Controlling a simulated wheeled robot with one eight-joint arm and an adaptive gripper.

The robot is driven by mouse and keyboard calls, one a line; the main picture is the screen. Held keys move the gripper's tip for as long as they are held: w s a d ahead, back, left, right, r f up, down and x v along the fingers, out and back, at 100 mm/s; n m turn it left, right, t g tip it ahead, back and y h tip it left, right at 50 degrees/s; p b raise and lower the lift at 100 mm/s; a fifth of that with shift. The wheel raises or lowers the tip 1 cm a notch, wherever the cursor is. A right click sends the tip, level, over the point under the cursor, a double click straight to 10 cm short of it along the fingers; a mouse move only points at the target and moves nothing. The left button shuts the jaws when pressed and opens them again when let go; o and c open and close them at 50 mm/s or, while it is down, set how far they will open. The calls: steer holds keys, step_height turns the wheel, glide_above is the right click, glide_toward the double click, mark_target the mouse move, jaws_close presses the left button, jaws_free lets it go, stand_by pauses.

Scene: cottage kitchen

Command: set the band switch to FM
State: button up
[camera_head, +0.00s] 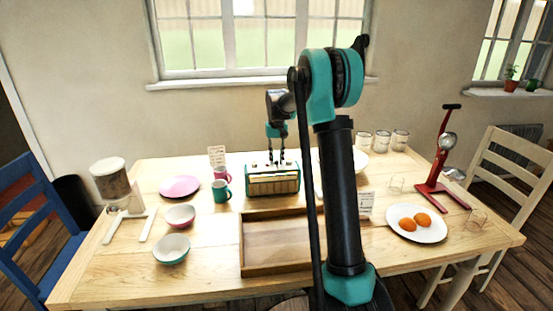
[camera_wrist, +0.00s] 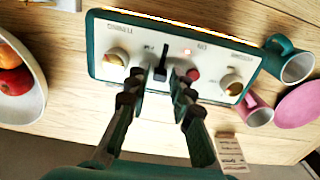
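The wrist view shows the pale top panel of the radio (camera_wrist: 120,28), with a knob (camera_wrist: 117,58) to the left and another knob (camera_wrist: 231,84) to the right. Contact cannot be told. The small labels are too blurred to read.
Teal (camera_head: 221,191) and pink (camera_head: 221,174) mugs stand left of the radio. A wooden tray (camera_head: 241,245) lies in front. A plate of orange food (camera_head: 417,235) and a red stand (camera_head: 437,165) are to the right. My arm hides part of the table.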

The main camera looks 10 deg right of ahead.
mark_target(278, 168)
steer(key=shift+c, duration=0.6)
jaws_close()
steer(key=shift+s, duration=1.65)
steer(key=shift+o, duration=0.6)
jaws_free()
steer(key=shift+r, duration=0.1)
step_height(278, 168, up, 12)
